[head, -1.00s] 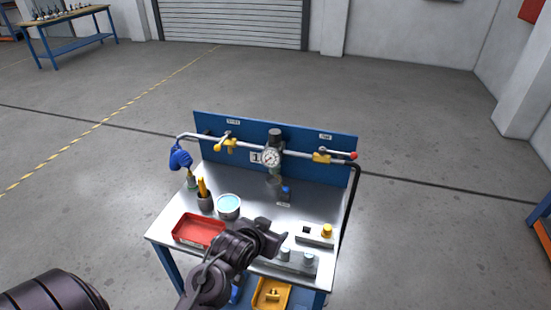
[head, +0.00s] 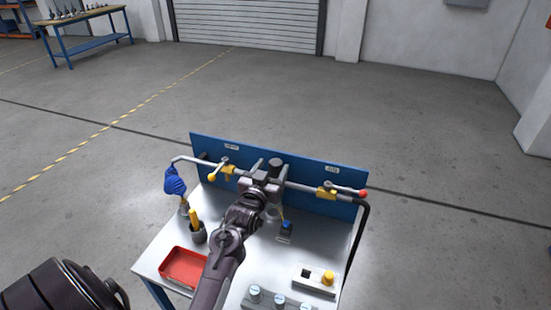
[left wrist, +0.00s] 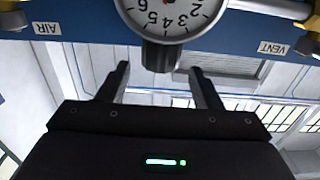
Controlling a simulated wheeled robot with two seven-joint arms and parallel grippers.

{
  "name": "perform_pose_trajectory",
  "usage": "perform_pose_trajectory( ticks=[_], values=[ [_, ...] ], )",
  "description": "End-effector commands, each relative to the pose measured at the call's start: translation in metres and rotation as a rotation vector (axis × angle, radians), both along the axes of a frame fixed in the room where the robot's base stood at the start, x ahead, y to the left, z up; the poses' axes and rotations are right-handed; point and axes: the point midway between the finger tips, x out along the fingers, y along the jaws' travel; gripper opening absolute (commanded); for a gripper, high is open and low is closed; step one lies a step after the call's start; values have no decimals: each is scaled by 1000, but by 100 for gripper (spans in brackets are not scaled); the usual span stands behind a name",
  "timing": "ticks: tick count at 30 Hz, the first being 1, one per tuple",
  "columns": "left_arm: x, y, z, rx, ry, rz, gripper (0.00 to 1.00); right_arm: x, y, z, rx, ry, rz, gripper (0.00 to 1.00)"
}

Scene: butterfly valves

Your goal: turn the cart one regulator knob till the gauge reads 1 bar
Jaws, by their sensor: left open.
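The regulator's dark knob (head: 276,163) tops the regulator on the pipe along the cart's blue panel. In the left wrist view the knob (left wrist: 161,55) appears upside down below the white gauge (left wrist: 172,14). The gauge's lower numbers show, but its needle is mostly cut off, so I cannot tell the reading. My left gripper (head: 263,182) is open in front of the regulator and hides the gauge in the head view. In the wrist view its fingertips (left wrist: 160,70) lie on either side of the knob's end, with gaps on both sides. My right gripper is not in view.
A yellow valve handle (head: 228,170) is left of the regulator, another valve (head: 326,193) right.

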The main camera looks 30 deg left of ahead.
Motion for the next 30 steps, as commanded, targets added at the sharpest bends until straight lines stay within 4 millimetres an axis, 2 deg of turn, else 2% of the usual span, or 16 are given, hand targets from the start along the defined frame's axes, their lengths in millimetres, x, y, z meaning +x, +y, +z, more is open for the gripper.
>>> perform_pose_trajectory(
  ticks=[2, 4, 9, 12, 17, 23, 27, 30],
  values=[
    [12, 3, 4, 0, -2, 0, 59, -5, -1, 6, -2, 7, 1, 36],
    [19, 5, 3, 0, -1, 0, 59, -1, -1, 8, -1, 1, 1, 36],
    [28, 7, 1, 0, 0, 0, 59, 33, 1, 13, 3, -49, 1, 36],
    [29, 7, 0, 0, 0, 0, 59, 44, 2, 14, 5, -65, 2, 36],
    [29, 7, 0, 0, 0, 0, 59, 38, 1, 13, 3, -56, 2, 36],
    [29, 7, 0, 1, 0, 0, 33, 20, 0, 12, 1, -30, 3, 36],
    [29, 7, 0, 1, 0, 0, 14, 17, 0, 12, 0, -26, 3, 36],
    [29, 7, 0, 1, 0, -2, 14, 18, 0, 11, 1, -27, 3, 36]
  ],
)
